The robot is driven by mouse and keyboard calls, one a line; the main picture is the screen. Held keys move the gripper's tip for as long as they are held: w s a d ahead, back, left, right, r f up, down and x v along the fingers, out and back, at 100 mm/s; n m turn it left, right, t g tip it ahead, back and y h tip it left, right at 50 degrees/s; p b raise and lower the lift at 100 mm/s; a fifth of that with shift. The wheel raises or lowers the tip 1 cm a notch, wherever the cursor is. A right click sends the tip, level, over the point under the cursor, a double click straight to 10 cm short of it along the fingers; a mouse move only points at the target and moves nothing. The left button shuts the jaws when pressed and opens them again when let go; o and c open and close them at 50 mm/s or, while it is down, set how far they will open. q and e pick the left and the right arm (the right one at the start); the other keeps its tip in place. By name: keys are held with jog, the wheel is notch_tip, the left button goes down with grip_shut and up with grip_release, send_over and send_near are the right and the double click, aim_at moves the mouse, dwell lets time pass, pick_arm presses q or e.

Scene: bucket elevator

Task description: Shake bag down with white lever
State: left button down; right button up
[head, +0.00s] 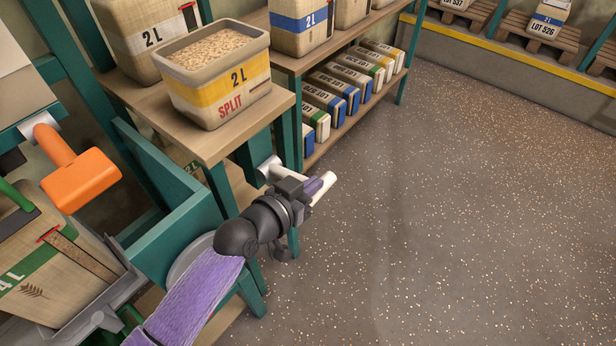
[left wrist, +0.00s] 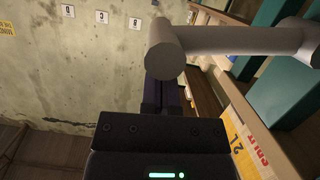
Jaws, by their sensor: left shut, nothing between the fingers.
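The white lever (head: 323,189) sticks out from a teal post below the shelf with the 2 L tub. In the left wrist view the lever (left wrist: 240,40) looks grey, with a thick round grip crossing above the fingertips. The fingers also show in the left wrist view (left wrist: 165,95), partly hidden by the grip. A bag marked 4 L (head: 50,275) sits at the lower left, partly cut off. My right gripper is not in view.
An orange lever (head: 80,180) hangs above the 4 L bag. A grain-filled 2 L SPLIT tub (head: 218,85) stands on the wooden shelf above my left gripper. Lot boxes (head: 340,90) fill the shelf behind. The floor to the right is clear.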

pick_arm(q)
jog(key=shift+s+d+f+m, duration=0.2)
jog(key=shift+f+m, duration=0.1)
jog(key=shift+f, duration=0.2)
jog(key=f, duration=0.1)
jog(key=f+m, duration=0.1)
jog(key=f+m+y, duration=0.1)
jog(key=shift+s+d+f+t, duration=0.2)
jog(key=shift+d+t, duration=0.1)
jog(key=shift+d, duration=0.05)
jog(key=shift+f+m+b, duration=0.4)
jog(key=shift+f+b, duration=0.25)
jog(key=shift+f, duration=0.7)
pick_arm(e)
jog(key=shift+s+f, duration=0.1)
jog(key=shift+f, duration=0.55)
